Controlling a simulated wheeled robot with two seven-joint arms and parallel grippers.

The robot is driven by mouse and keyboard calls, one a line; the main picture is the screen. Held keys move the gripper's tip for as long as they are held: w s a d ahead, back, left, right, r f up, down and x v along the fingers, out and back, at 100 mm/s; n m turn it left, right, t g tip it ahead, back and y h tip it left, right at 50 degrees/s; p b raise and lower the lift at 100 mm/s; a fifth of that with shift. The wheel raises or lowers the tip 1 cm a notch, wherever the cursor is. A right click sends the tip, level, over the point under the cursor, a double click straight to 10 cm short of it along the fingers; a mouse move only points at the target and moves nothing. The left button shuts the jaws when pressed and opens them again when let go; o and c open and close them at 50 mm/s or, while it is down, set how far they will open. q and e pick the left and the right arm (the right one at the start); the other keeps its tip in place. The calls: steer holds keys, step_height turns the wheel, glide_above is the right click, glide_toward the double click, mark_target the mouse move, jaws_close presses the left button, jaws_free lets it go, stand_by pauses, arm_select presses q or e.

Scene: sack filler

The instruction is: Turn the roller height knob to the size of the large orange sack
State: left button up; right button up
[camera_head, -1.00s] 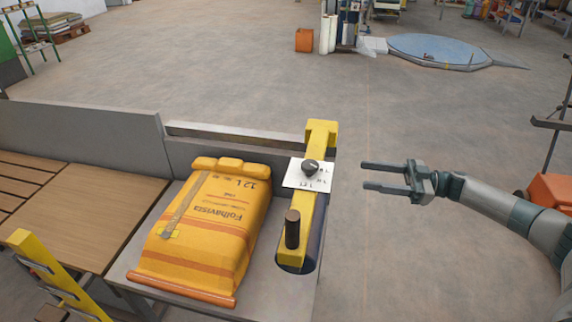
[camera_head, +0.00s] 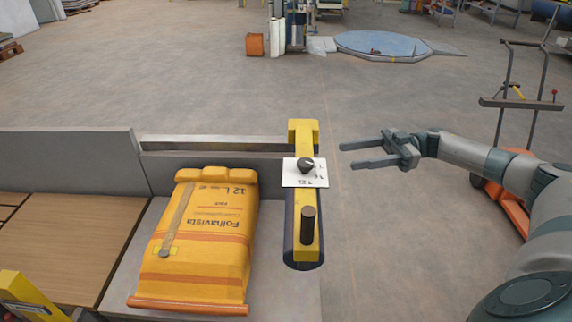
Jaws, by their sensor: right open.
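The large orange sack (camera_head: 205,240) lies on the grey bed at the left, with "12 L" and "Folhavista" printed on it upside down. The roller height knob (camera_head: 306,164) is dark and round with a light pointer mark. It sits on a white label plate (camera_head: 305,180) on the yellow roller arm (camera_head: 305,195). The plate's printed sizes are partly hidden by the knob and too small to read surely. My right gripper (camera_head: 342,155) is open and empty, to the right of the knob and apart from it, fingers pointing left. My left gripper is not in view.
A dark upright handle (camera_head: 308,226) stands on the near end of the yellow arm. A grey wall (camera_head: 70,158) runs behind the bed, and wooden slats (camera_head: 70,250) lie at the left. An orange hand truck (camera_head: 508,190) stands at the right.

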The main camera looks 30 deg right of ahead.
mark_target(298, 163)
arm_select(q)
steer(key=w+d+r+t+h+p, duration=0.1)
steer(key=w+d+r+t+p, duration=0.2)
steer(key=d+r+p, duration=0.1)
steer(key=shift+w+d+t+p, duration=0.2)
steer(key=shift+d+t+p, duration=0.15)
steer(key=shift+p, duration=0.1)
arm_select(e)
steer(key=x, duration=1.7)
steer(key=shift+a, duration=0.25)
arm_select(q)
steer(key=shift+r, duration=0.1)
arm_select(e)
steer(key=shift+w, duration=0.1)
steer(key=c, duration=1.1)
